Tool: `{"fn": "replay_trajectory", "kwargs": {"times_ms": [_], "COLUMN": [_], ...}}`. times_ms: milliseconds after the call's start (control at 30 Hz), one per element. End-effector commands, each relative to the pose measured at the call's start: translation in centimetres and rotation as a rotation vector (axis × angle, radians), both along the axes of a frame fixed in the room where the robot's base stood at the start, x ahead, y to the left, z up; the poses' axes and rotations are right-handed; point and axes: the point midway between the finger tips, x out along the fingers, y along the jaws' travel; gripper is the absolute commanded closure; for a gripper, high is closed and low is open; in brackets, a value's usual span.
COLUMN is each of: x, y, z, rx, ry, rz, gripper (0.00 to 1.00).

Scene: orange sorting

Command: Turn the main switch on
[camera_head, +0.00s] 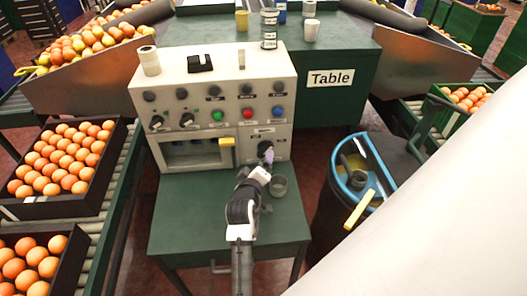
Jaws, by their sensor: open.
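The cream control panel (215,105) stands on a green stand. It carries rows of dark knobs, a green button (217,115), a red button (247,113) and a blue button (278,112). Its labels are too small to read, so I cannot tell for certain which control is the main switch. My gripper (266,161) is open in front of the panel's lower right part, close to a small control there. The gripper partly hides that control, and I cannot tell whether they touch.
A yellow handle (227,152) juts from the panel's lower opening. A blue-rimmed bin (337,170) stands to the right. Crates of oranges (68,196) line the left.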

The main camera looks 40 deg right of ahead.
Motion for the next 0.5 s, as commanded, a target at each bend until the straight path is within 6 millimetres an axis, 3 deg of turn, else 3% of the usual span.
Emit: {"fn": "replay_trajectory", "kwargs": {"times_ms": [300, 500], "x": [3.7, 4.9], "y": [-4.4, -5.8], "z": [-1.2, -1.8], "rx": [0.001, 0.001], "ry": [0.0, -0.001], "rz": [-0.002, 0.0], "gripper": [0.13, 0.13]}}
